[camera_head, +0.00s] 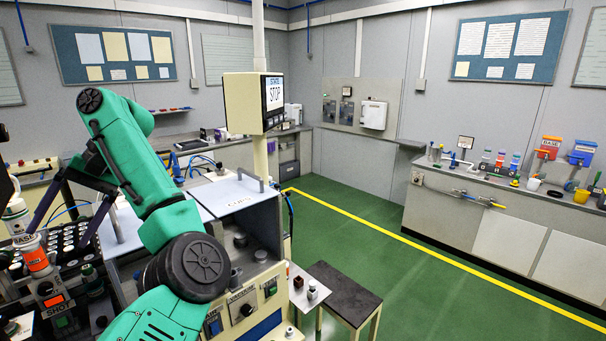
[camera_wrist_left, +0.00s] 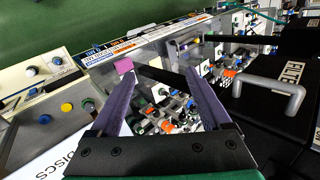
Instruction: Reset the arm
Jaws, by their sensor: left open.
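My left arm is green and comes down through the left half of the head view. Its gripper (camera_head: 62,236) is at the left, with dark purple fingers spread over the crowded bench. In the left wrist view the same gripper (camera_wrist_left: 160,76) has its two purple fingers wide apart. Nothing is held between them. Behind the gap lies a machine panel with several small orange, white and blue parts (camera_wrist_left: 165,125). I cannot tell how far below the fingertips these are. My right gripper is in neither view.
A bottle with an orange label (camera_head: 36,260) and a rack of round parts (camera_head: 68,240) stand near the gripper. A dark stool (camera_head: 345,292) stands right of the cabinet. Green floor (camera_head: 460,300) is clear.

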